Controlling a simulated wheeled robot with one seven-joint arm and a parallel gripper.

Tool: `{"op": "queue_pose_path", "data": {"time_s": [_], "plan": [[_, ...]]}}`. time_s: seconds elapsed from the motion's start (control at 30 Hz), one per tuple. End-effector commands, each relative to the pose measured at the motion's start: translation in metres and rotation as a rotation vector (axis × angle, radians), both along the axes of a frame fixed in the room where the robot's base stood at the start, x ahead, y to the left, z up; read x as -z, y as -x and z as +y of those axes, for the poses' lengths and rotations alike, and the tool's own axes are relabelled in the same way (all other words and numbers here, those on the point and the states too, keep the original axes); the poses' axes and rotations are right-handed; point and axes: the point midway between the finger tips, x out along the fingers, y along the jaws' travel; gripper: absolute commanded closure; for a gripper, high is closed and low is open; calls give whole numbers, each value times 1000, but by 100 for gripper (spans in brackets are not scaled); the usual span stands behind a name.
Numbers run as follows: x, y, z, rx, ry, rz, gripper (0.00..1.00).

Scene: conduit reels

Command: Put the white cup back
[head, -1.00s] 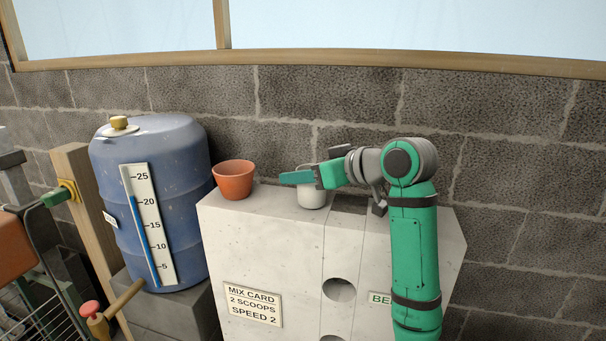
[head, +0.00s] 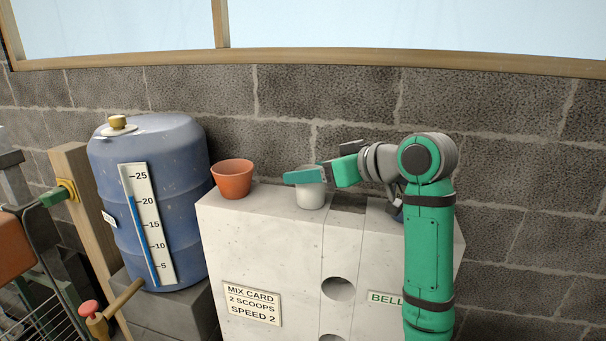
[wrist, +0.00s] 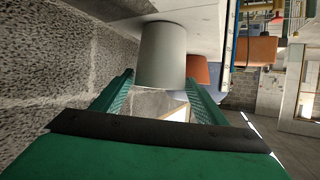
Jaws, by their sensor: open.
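The white cup (head: 311,199) stands upright on top of the pale concrete block (head: 265,225), near its back edge. My gripper (head: 306,176) reaches in from the right, with a green finger crossing in front of the cup's upper part. In the wrist view, the cup (wrist: 162,52) shows between and beyond the two spread green fingers, with a gap visible on both sides. My gripper is open and not clamped on the cup. Part of the cup is hidden behind the finger in the head view.
A terracotta pot (head: 233,179) stands on the block to the left of the cup. A blue barrel (head: 185,180) with a scale is further left. The block wall (head: 500,140) is close behind. A dark recess (head: 347,202) lies right of the cup.

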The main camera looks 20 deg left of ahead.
Motion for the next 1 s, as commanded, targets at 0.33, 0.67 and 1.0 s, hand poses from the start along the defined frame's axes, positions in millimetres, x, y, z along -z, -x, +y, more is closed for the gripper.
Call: {"op": "queue_pose_path", "data": {"time_s": [0.33,0.67,1.0], "plan": [[-26,30,-55,1,-1,-1,33],[-33,39,-72,0,0,1,33],[-33,39,-72,0,0,1,33]]}}
